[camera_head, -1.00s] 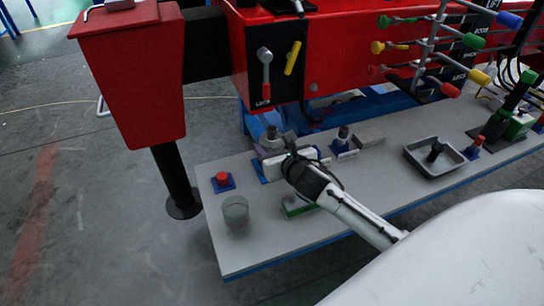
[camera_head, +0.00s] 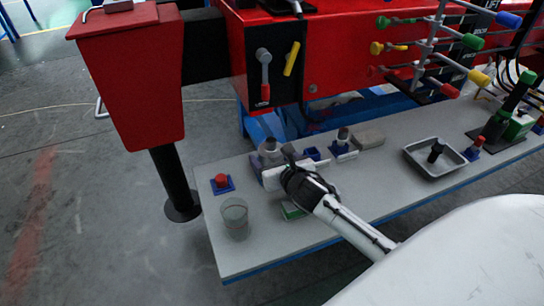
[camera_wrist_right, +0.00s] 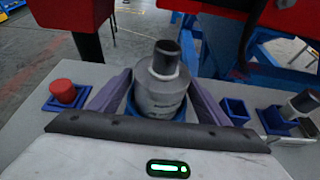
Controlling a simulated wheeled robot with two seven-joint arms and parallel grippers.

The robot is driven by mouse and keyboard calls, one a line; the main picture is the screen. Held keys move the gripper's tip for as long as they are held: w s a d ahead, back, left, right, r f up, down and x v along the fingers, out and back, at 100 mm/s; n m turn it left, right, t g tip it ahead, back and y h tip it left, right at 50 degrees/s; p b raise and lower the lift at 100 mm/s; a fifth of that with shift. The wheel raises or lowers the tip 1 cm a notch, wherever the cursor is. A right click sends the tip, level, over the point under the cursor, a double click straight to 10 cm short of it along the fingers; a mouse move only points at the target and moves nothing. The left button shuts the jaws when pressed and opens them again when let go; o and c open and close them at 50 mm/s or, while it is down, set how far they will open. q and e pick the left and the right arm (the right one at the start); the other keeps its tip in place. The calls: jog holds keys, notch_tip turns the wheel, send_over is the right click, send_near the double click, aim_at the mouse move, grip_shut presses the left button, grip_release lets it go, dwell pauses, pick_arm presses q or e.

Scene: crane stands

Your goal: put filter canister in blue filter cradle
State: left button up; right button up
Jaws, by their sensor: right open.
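The filter canister (camera_wrist_right: 160,92), grey with a dark neck, stands upright in the right wrist view. Blue of the filter cradle (camera_wrist_right: 130,108) shows around its lower part, so it appears seated there; the base is partly hidden. In the head view the canister (camera_head: 269,150) is just beyond my right gripper (camera_head: 272,169). The gripper is open, with one purple-grey finger on each side of the canister; I cannot tell whether either finger touches it. My left gripper is not in view.
A red button on a blue base (camera_head: 222,183) and a clear cup (camera_head: 235,218) are at the left. A blue socket (camera_wrist_right: 233,110) and another dark-topped part (camera_wrist_right: 303,101) stand right of the canister. A grey tray (camera_head: 434,158) is farther right.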

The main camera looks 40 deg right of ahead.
jog(key=shift+r, duration=0.2)
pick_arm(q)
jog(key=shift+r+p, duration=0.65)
pick_arm(e)
jog(key=v, duration=1.2)
jog(key=shift+s+f, duration=0.1)
jog(key=shift+f, duration=0.05)
